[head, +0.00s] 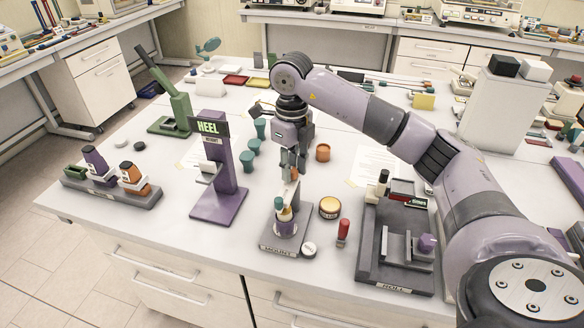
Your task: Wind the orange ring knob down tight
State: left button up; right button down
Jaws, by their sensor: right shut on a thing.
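The mount (285,246), a grey base marked MOUNT, stands near the table's front edge. A purple and pale upright piece (286,227) stands on it, with a teal part (279,204) near its top. My right gripper (291,180) points straight down just above this piece, its fingers shut. A small patch of the orange ring knob (294,174) shows between the fingers; they hide most of it. I cannot tell whether the knob touches the piece below. My left gripper is not in view.
The purple HEEL stand (221,178) is left of the mount. The ROLL fixture (394,262) is to the right.

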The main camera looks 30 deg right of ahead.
jog(key=m, duration=0.4)
jog(key=shift+m, duration=0.3)
jog(key=m, duration=0.5)
jog(key=shift+b, duration=0.3)
jog(key=m, duration=1)
jog(key=shift+w+m, duration=0.1)
jog(key=shift+m, duration=0.2)
jog(key=c, duration=1.3)
grip_release()
jog(key=shift+r, duration=0.1)
